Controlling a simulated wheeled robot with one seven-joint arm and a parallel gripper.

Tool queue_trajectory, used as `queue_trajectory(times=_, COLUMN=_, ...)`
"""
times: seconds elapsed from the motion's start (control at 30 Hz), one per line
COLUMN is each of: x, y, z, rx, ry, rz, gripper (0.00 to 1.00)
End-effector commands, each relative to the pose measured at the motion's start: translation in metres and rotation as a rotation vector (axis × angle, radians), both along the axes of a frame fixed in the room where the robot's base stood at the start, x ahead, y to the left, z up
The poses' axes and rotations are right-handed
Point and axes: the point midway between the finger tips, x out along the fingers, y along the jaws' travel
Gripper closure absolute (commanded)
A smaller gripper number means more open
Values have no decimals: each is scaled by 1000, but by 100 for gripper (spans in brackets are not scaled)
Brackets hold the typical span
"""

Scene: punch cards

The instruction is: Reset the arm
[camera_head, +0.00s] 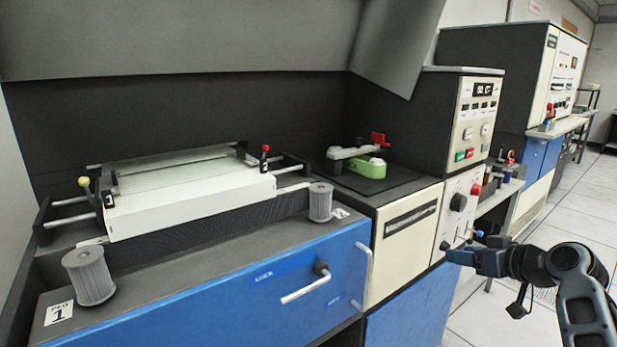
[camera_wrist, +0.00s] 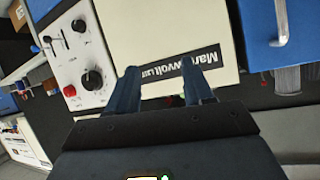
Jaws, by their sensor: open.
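My gripper (camera_head: 462,256) is at the right in the head view, in front of the cream cabinet and its control panel, with the arm reaching in from the lower right. In the wrist view my gripper (camera_wrist: 163,84) shows two dark blue fingers spread apart. Nothing is between them. Behind them is the cream panel (camera_wrist: 150,30) with a black name label. The fingers appear apart from the panel, though the exact distance is hard to tell.
A blue drawer front (camera_head: 230,295) with metal handles fills the lower left. A white card stack (camera_head: 190,205) lies on the machine above it. A panel with black knobs (camera_head: 458,205) stands close to my gripper. Open tiled floor (camera_head: 560,215) lies at the right.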

Motion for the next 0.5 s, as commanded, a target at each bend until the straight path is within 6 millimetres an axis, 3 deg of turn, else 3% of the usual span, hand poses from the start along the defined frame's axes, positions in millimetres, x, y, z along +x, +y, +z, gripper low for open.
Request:
queue_trajectory(times=0.03, x=-16, y=9, z=-28, rx=3, ry=16, rz=-27, gripper=49)
queue_trajectory(times=0.2, x=-67, y=29, z=-92, rx=5, ry=39, rz=-129, gripper=49)
queue_trajectory(times=0.5, x=-181, y=61, z=-169, rx=-15, ry=50, rz=-275, gripper=49)
